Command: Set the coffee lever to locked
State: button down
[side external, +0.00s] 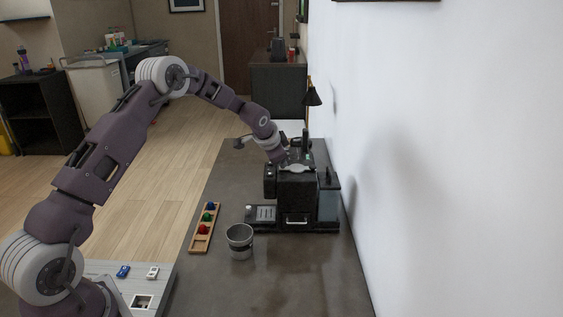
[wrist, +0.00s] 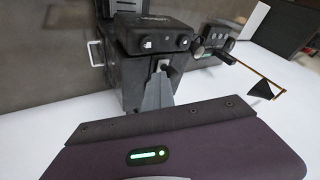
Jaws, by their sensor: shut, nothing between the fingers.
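The black coffee machine (side external: 297,190) stands on the counter close to the white wall. In the wrist view its dark body (wrist: 125,65) fills the upper middle, with two small light-marked knobs on one face. My gripper (wrist: 160,80) is shut and empty, its grey fingers pointing at that face. A small pale piece (wrist: 163,64), possibly the coffee lever, shows at the fingertips; I cannot tell whether they touch it or how it is set. In the side view my arm reaches over the machine's top, and the fingertips are hard to make out there.
A metal cup (side external: 240,241) stands in front of the machine on the grey counter (side external: 300,280). A wooden tray (side external: 204,228) with coloured balls lies to its left. The front of the counter is clear.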

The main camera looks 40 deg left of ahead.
jog(key=shift+a, duration=0.1)
jog(key=s+d+r+n, duration=0.1)
jog(key=s+d+r, duration=0.5)
jog(key=s+r, duration=0.4)
jog(key=s+d+r+n, duration=0.1)
jog(key=s+d+r, duration=0.5)
jog(key=s+r, duration=0.45)
jog(key=s+d+f+n+h, duration=0.1)
jog(key=s+d, duration=0.3)
jog(key=s, duration=0.9)
jog(key=s+d+f+n+g+h, duration=0.1)
jog(key=s+d, duration=0.3)
jog(key=s, duration=0.8)
jog(key=shift+s+f+n, duration=0.3)
jog(key=shift+s+n, duration=0.1)
jog(key=shift+n, duration=0.1)
jog(key=shift+a, duration=0.1)
